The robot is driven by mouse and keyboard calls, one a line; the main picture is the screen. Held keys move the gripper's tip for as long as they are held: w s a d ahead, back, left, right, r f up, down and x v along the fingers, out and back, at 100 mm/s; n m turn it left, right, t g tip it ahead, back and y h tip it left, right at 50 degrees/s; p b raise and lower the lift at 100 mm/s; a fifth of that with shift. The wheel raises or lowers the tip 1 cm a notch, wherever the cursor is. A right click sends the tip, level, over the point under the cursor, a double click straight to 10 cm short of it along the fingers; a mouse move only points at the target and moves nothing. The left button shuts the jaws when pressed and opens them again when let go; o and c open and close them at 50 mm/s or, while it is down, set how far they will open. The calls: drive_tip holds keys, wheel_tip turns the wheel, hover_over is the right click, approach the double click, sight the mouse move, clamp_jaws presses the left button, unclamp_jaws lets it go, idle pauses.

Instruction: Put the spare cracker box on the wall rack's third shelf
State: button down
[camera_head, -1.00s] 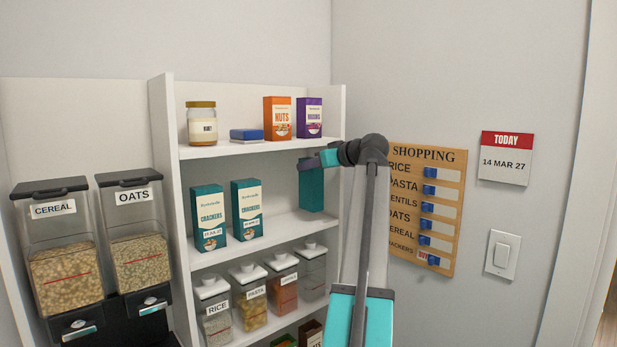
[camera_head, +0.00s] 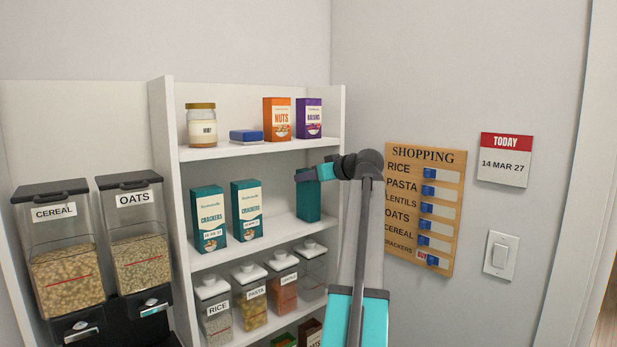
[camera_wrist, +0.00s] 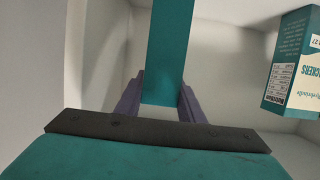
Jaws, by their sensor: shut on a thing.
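The spare cracker box (camera_head: 309,201) is a plain teal box from this side. It is upright at the right end of the shelf (camera_head: 275,233) just below the top one in view. My gripper (camera_head: 309,174) is shut on its upper part. In the wrist view the teal box (camera_wrist: 167,50) stands between the two purple fingers of my gripper (camera_wrist: 160,103). Its base is at or very near the shelf surface; I cannot tell whether it touches. The white wall rack (camera_head: 162,180) stands against the wall. Its lowest part is out of view.
Two other cracker boxes (camera_head: 208,218) (camera_head: 246,209) stand left on the same shelf, with a gap before the held box. One shows in the wrist view (camera_wrist: 291,75). Jars (camera_head: 282,290) stand below; a nuts box (camera_head: 277,119) is above. A shopping board (camera_head: 450,205) hangs right.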

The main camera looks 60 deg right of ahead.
drive_tip(key=c, duration=1.2)
unclamp_jaws()
drive_tip(key=shift+f, duration=0.1)
drive_tip(key=b+v, duration=0.2)
drive_tip(key=v, duration=1)
drive_tip(key=shift+s, duration=0.15)
